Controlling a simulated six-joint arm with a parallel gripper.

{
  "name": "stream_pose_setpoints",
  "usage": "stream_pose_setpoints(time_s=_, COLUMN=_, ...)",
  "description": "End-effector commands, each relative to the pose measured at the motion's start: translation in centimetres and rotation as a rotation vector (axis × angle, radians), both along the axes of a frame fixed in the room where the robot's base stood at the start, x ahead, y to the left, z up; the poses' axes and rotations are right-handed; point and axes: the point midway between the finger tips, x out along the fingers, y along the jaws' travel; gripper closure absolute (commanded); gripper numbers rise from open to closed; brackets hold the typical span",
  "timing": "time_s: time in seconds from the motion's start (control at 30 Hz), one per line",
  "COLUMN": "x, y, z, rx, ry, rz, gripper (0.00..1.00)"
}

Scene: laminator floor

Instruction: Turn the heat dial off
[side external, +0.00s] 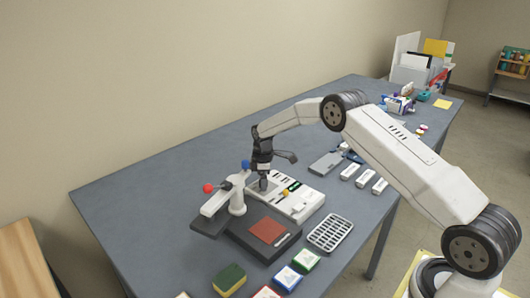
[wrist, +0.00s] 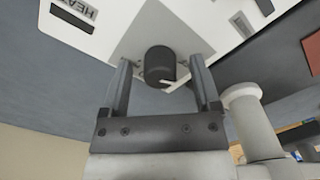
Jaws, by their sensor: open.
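The heat dial (wrist: 160,66) is a round black knob with a white pointer mark, which shows at its lower right edge in the wrist view. It sits on a grey patch of a white panel (wrist: 215,22) with a "HEAT" label (wrist: 82,12). The same white machine (side external: 305,204) stands on the table in the side view. My gripper (wrist: 161,68) is open, its two fingers on either side of the dial with a gap showing on each side. In the side view my gripper (side external: 263,182) points down at the machine's left end and largely hides the dial.
A white post (side external: 237,204) with a lever arm and a red ball (side external: 208,188) stands close left of my gripper. A dark plate with a red-brown square (side external: 267,230) lies in front. A grid tray (side external: 330,232) and a green-yellow sponge (side external: 230,279) are nearer the table's front edge.

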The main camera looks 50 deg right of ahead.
Motion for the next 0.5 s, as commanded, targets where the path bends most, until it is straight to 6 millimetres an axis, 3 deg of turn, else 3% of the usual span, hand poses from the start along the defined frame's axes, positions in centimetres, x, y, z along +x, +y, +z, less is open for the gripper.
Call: stream_pose_setpoints(time_s=0.5, x=0.0, y=0.0, z=5.6, rx=-0.001, ry=-0.002, rz=0.0, gripper=0.2)
